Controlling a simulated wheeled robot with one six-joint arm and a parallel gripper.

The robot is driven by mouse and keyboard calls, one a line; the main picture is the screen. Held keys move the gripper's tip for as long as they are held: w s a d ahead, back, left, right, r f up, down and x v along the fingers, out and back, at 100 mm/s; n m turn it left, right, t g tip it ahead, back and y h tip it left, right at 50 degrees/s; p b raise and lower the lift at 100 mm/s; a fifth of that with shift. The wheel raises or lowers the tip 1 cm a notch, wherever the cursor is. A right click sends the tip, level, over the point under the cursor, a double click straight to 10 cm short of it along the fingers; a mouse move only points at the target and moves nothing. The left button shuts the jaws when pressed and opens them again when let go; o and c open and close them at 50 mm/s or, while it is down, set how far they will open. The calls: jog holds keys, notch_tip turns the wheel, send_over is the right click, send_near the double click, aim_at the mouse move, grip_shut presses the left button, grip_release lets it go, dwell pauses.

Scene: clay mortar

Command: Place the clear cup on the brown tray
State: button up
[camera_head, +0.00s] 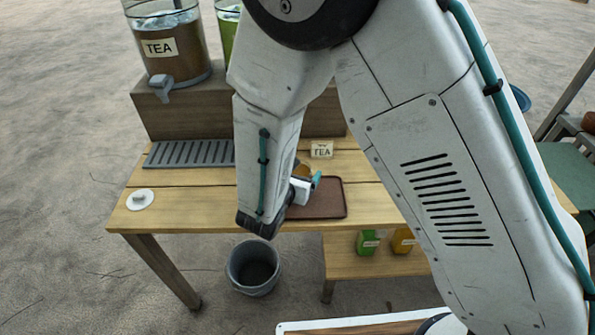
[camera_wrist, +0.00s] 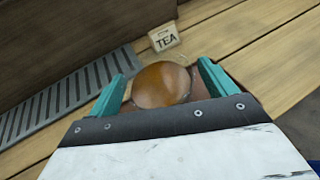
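The clear cup (camera_wrist: 162,85), with amber-brown liquid in it, is between the two teal fingers of my gripper (camera_wrist: 161,69) in the wrist view. The fingers stand apart with a small gap on each side of the cup, so my gripper looks open around it. The brown tray (camera_head: 333,200) lies on the wooden table, and a bit of it shows beside the cup in the wrist view (camera_wrist: 201,91). The cup appears to stand upright on the tray. In the head view my gripper (camera_head: 316,180) and arm hide most of the cup (camera_head: 302,170).
A tea dispenser (camera_head: 172,50) stands on a wooden riser (camera_head: 180,110) at the back. A slotted grey drip tray (camera_head: 190,153) and a TEA card (camera_head: 321,150) are before it. A white disc (camera_head: 140,199) lies at left. A bucket (camera_head: 254,268) stands on the ground.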

jog(key=shift+r, duration=0.15)
jog(key=v, duration=1.2)
jog(key=s+d+r+m+g+h, duration=0.1)
jog(key=d+r+m+g+h, duration=0.1)
jog(key=d+r+m+g, duration=0.55)
jog(key=s+d+r+m+g+h, duration=0.2)
jog(key=d+r+m, duration=0.55)
jog(key=d, duration=0.75)
jog(key=s+d+r+m+g+y, duration=0.1)
jog(key=s+d+r+m+y, duration=0.1)
jog(key=s+m, duration=0.5)
jog(key=s+d+r+m+g+y, duration=0.1)
jog(key=s+d+r+m+y, duration=0.2)
jog(key=s+m+y, duration=0.4)
jog(key=shift+r+m+y, duration=0.3)
jog(key=shift+r+m, duration=0.1)
jog(key=shift+m, duration=0.7)
jog(key=shift+a, duration=0.1)
